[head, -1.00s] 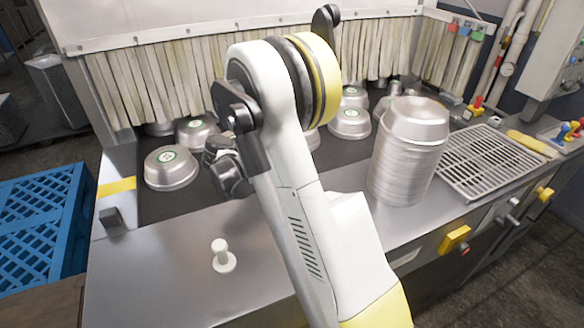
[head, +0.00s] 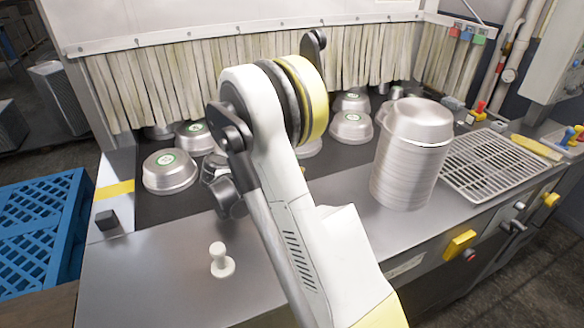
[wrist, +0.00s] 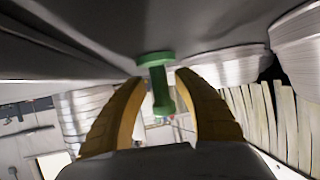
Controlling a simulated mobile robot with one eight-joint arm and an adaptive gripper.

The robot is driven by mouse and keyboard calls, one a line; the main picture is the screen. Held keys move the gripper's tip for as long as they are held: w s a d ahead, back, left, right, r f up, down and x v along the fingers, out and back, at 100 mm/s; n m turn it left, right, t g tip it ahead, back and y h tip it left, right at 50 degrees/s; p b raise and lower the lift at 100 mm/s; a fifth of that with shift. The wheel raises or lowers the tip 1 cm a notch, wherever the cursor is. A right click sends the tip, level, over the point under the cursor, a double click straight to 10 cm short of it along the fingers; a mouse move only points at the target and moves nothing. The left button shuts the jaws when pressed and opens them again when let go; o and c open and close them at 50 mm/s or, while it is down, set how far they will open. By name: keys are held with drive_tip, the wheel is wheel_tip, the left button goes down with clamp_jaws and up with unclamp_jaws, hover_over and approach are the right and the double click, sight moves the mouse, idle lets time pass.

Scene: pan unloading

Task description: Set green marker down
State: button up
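The green marker (wrist: 160,84) shows in the wrist view, between the two yellow fingers of my gripper (wrist: 158,79). Its wide end is at a dark surface in the upper part of that view, and its narrow stem points down between the fingers. A gap shows on both sides of the stem, so my gripper looks open around it. Whether the wide end fully rests on the surface is hard to tell. In the head view my arm hides the green marker and the fingertips. A white marker (head: 221,262) stands on the metal counter at the front left.
Several upturned pans, one at the left (head: 170,176), sit on the dark belt. A tall pan stack (head: 404,170) stands right of my arm, beside a wire rack (head: 494,165). A blue crate (head: 40,225) is at the left. The metal counter (head: 140,275) is clear around the white marker.

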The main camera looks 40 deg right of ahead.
drive_tip(key=shift+r, duration=0.1)
drive_tip(key=shift+a+r+p, duration=0.2)
drive_tip(key=shift+a+p, duration=0.1)
drive_tip(key=p+v, duration=0.3)
drive_tip(key=v, duration=0.8)
drive_tip(key=shift+a+p, duration=0.1)
drive_tip(key=shift+p, duration=0.25)
drive_tip(key=s+a+r+n+t+y, duration=0.3)
drive_tip(key=s+a+n+y, duration=0.3)
drive_tip(key=s+a+n, duration=0.2)
drive_tip(key=s+a+r+n+t+y, duration=0.4)
drive_tip(key=s+a+n+y, duration=0.3)
drive_tip(key=s+n, duration=0.3)
drive_tip(key=shift+s+a+r+y, duration=0.3)
drive_tip(key=shift+s+a+r, duration=0.35)
drive_tip(key=shift+s, duration=0.55)
